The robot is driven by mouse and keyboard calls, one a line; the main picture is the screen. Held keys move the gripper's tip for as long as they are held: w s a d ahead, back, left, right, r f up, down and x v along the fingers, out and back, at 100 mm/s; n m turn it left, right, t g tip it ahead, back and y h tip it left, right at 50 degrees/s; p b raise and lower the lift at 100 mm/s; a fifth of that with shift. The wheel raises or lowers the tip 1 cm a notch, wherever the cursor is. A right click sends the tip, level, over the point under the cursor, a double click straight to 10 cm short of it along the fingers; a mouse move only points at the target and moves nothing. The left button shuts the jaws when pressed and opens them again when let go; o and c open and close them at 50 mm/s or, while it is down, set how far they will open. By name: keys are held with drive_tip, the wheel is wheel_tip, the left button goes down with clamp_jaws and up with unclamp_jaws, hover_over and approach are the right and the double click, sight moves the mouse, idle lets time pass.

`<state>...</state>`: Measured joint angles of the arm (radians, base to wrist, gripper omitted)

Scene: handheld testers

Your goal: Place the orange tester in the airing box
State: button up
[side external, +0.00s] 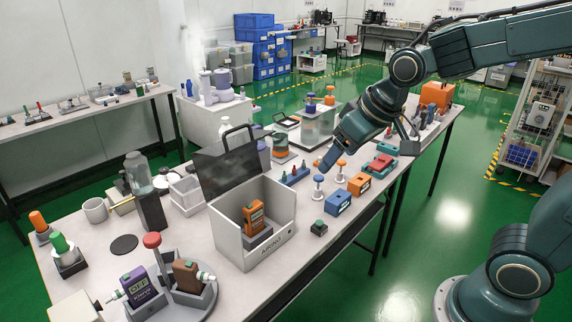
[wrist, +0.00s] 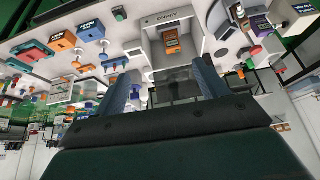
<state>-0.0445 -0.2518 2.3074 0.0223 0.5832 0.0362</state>
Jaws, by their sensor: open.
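The orange tester (side external: 254,214) stands inside the white airing box (side external: 228,240), leaning back slightly on a dark grey rest. The box's dark see-through lid (side external: 226,168) is raised at the back. In the wrist view the orange tester (wrist: 173,45) shows inside the box (wrist: 146,40), between my fingers in the picture. My gripper (side external: 328,160) is open and empty, above the table to the right of the box and apart from the tester. Both fingers of my gripper (wrist: 162,72) show in the wrist view.
A purple tester (side external: 142,287) and a brown tester (side external: 187,276) stand in a round grey holder with a red knob at the front left. Blue (side external: 338,203) and orange (side external: 358,184) blocks and knobbed pegs stand right of the box. A black disc (side external: 124,244) lies left of it.

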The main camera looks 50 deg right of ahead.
drive_tip(key=s+r, duration=0.1)
drive_tip(key=s, duration=1.3)
drive_tip(key=shift+s+d+r, duration=0.3)
drive_tip(key=shift+d+r, duration=0.05)
drive_tip(key=shift+d, duration=0.1)
drive_tip(key=shift+c, duration=0.2)
